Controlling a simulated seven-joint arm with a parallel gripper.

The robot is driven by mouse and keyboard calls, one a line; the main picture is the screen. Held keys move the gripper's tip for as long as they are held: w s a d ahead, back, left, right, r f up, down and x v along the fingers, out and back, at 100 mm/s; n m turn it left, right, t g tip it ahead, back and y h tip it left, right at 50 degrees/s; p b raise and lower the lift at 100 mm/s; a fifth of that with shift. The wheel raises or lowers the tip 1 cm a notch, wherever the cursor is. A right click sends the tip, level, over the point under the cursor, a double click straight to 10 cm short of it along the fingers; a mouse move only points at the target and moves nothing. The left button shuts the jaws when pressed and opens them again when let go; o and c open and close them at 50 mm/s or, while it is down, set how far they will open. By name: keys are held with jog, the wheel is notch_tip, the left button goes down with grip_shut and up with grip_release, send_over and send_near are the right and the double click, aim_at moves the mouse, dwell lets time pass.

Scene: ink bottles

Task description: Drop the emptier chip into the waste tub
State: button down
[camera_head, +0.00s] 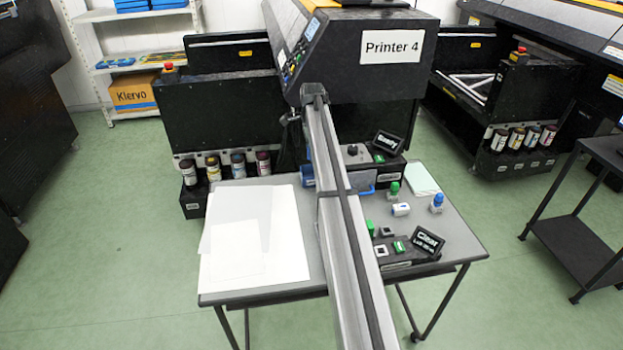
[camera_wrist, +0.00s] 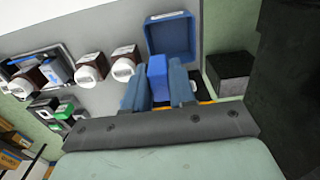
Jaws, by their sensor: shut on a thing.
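In the wrist view my gripper (camera_wrist: 158,85) is shut on a small blue piece (camera_wrist: 157,72), held between its two blue-grey fingers. I cannot tell from the picture whether it is the emptier chip. An open blue square tub (camera_wrist: 171,37), which looks like the waste tub, lies just beyond the fingertips, and the held piece overlaps its near edge in the picture. In the head view my arm runs up the middle and hides the gripper and held piece. Part of a blue container (camera_head: 307,172) shows left of the arm, above the table.
Ink bottles (camera_head: 213,167) stand below the printer (camera_head: 365,60). A dark box (camera_wrist: 230,72) stands right of the tub.

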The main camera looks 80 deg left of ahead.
jog(key=shift+f, duration=1.25)
jog(key=c, duration=0.8)
grip_release()
jog(key=shift+c, duration=0.2)
jog(key=shift+r, duration=0.1)
notch_tip(320, 180, up, 14)
jog(key=shift+f, duration=0.2)
jog(key=shift+w, duration=0.15)
